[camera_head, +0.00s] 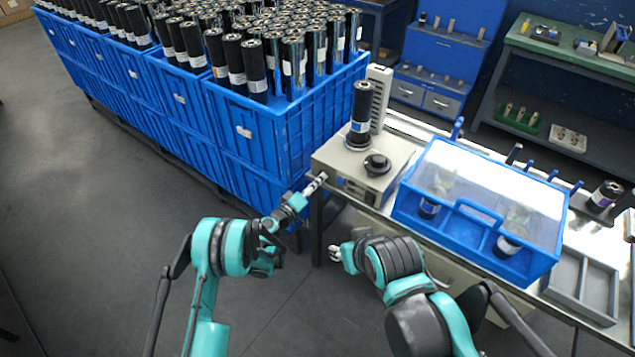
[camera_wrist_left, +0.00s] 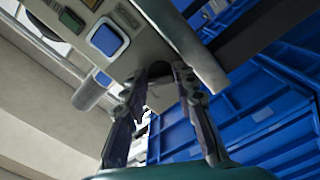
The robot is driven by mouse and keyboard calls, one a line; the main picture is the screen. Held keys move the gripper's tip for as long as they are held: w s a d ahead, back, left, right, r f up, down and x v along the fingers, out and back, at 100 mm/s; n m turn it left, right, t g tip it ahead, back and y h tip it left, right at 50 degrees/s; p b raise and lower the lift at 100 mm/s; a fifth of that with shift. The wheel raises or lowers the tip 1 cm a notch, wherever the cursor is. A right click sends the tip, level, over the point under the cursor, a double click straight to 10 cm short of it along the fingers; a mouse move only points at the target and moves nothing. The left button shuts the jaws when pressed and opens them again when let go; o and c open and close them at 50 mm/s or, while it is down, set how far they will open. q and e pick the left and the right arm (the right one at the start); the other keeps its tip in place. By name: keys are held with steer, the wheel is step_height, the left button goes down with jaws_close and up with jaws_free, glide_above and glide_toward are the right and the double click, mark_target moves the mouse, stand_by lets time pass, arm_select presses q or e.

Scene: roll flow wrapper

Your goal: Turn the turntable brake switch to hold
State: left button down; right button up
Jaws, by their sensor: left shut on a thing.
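The turntable unit (camera_head: 350,172) is a beige box with a dark roll (camera_head: 361,115) upright on top and a black knob (camera_head: 377,165) beside it. My left gripper (camera_head: 319,180) is at the front left corner of the box. In the left wrist view its fingers (camera_wrist_left: 165,74) reach the box's panel and are shut on a small dark part, apparently the brake switch (camera_wrist_left: 157,69). The fingers largely hide it, so its setting cannot be read. A blue square button (camera_wrist_left: 106,40) is on the same panel. My right gripper (camera_head: 335,253) is low in front of the bench, away from the box.
Blue crates (camera_head: 285,135) full of dark rolls stand close behind and left of my left gripper. A blue case with a clear lid (camera_head: 480,205) is right of the unit on the bench. A grey tray (camera_head: 580,287) is at the right. The floor at left is clear.

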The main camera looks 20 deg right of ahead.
stand_by(0.3)
arm_select(q)
steer(key=c, duration=1.5)
jaws_free()
steer(key=shift+n, duration=0.3)
